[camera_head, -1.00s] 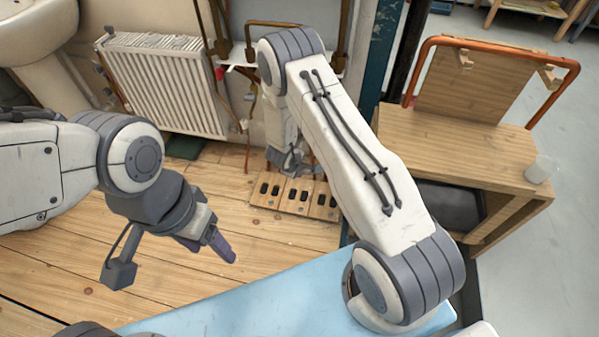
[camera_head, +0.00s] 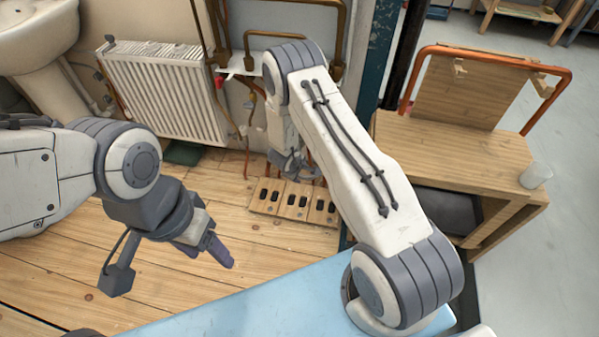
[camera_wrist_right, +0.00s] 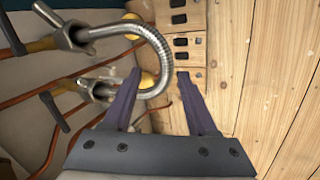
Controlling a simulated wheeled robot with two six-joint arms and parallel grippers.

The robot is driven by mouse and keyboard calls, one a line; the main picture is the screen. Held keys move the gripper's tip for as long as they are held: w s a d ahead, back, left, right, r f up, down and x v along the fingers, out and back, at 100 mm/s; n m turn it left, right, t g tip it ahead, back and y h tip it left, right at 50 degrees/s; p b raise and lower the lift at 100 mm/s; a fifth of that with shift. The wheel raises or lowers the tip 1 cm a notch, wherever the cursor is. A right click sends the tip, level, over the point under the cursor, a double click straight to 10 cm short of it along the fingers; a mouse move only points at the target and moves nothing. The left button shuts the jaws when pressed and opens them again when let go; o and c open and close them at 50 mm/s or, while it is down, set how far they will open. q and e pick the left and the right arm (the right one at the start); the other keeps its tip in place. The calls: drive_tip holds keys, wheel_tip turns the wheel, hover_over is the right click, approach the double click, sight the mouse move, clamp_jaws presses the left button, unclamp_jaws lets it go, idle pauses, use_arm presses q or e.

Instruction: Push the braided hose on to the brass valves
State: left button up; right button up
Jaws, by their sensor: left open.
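The silver braided hose (camera_wrist_right: 153,41) makes a U-shaped bend in the right wrist view. Its upper leg runs to the upper brass valve (camera_wrist_right: 72,33); its lower leg runs back toward the lower valve (camera_wrist_right: 97,88), partly hidden behind a finger. I cannot tell how far either end is seated. My right gripper (camera_wrist_right: 160,75) is open, its fingers apart, with the lower part of the bend between them and the left finger overlapping the hose. In the head view my right gripper (camera_head: 296,172) is small beside the wall pipes. My left gripper (camera_head: 218,250) is open and empty above the floorboards.
A slotted wooden board (camera_head: 295,201) lies just below my right gripper. A white radiator (camera_head: 165,92) and copper pipes (camera_head: 249,105) line the wall. A wooden bench (camera_head: 455,150) with a glass (camera_head: 536,173) stands right. The floorboards around my left gripper are clear.

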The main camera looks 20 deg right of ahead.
drive_tip(key=s+a+r+g+y+p, duration=0.15)
drive_tip(key=s+a+r+y, duration=0.35)
drive_tip(key=a+r, duration=0.8)
drive_tip(key=s+a+r+t+y+p, duration=0.1)
drive_tip(key=s+a+r+y+p, duration=0.15)
drive_tip(key=s+a+r, duration=0.75)
drive_tip(key=s+d+r+g+h, duration=0.1)
drive_tip(key=s+d+r+g, duration=0.1)
drive_tip(key=s+r, duration=0.65)
drive_tip(key=s+d+r+g+h, duration=0.1)
drive_tip(key=s+d+r+g, duration=0.1)
drive_tip(key=s+r, duration=0.65)
wheel_tip(320, 180, up, 21)
drive_tip(key=s+m+p, duration=0.1)
drive_tip(key=p, duration=2.2)
drive_tip(key=shift+d, duration=0.2)
